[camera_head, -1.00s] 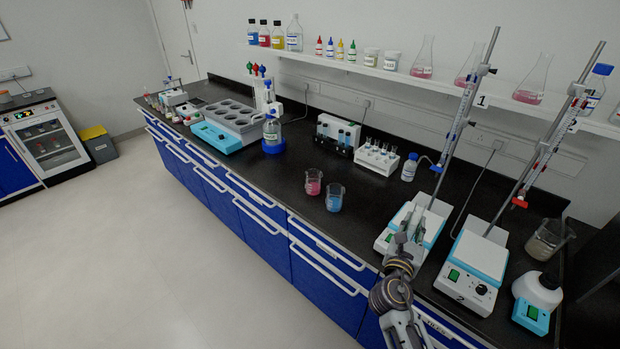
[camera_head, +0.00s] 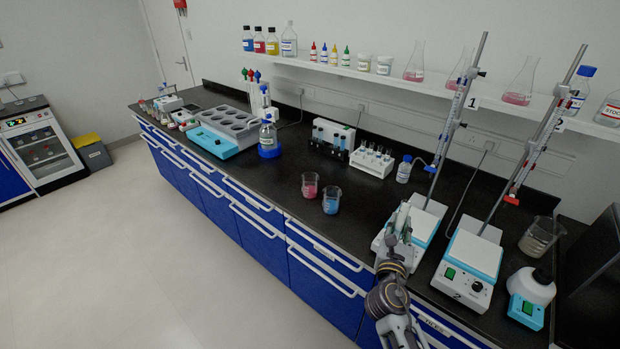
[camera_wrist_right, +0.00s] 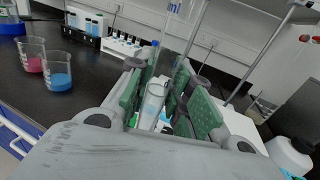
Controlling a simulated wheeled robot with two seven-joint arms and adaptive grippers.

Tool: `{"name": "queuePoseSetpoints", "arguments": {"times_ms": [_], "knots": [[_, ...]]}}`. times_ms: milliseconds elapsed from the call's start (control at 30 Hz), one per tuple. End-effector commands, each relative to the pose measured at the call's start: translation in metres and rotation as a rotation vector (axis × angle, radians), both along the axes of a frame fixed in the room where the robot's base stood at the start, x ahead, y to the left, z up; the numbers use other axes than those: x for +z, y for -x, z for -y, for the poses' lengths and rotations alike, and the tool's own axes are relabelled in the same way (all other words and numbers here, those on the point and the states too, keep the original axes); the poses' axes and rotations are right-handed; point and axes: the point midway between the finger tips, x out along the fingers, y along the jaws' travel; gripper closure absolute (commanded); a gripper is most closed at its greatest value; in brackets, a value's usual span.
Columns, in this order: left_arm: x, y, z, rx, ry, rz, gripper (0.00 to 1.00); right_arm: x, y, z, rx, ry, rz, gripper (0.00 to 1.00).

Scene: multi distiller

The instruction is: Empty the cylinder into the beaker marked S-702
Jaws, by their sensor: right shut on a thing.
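My right gripper (camera_head: 398,226) is in front of the left hotplate in the head view. In the right wrist view its green-padded fingers (camera_wrist_right: 165,98) are shut on a clear cylinder (camera_wrist_right: 153,102), which stands roughly upright between the pads. Its contents are hard to make out. A beaker of pink liquid (camera_head: 310,187) and a beaker of blue liquid (camera_head: 331,204) stand side by side on the black bench, left of the gripper. The wrist view also shows the pink beaker (camera_wrist_right: 33,65) and blue beaker (camera_wrist_right: 60,79). I cannot read S-702 on either. My left gripper is out of view.
Two hotplate stirrers (camera_head: 468,260) with burette stands are at the right. A tube rack (camera_head: 372,162), a small blue-capped bottle (camera_head: 404,170) and a blue-based bottle (camera_head: 268,138) stand behind the beakers. The bench (camera_head: 270,190) left of the beakers is clear.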

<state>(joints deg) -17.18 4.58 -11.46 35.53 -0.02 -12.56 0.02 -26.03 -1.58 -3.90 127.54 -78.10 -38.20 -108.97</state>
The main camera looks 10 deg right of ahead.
Motion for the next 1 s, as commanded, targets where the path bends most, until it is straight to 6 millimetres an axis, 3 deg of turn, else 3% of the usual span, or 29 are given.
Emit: {"name": "queuePoseSetpoints", "arguments": {"times_ms": [267,600,1000], "knots": [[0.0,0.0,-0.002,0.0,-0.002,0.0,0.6,-0.018,-0.015,-0.039,0.141,0.0,-0.001,1.0],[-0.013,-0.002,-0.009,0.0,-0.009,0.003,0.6,-0.068,-0.025,-0.097,0.359,0.004,-0.003,1.0],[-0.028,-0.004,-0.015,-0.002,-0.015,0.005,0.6,-0.115,-0.02,-0.126,0.484,0.004,-0.003,1.0]]}}
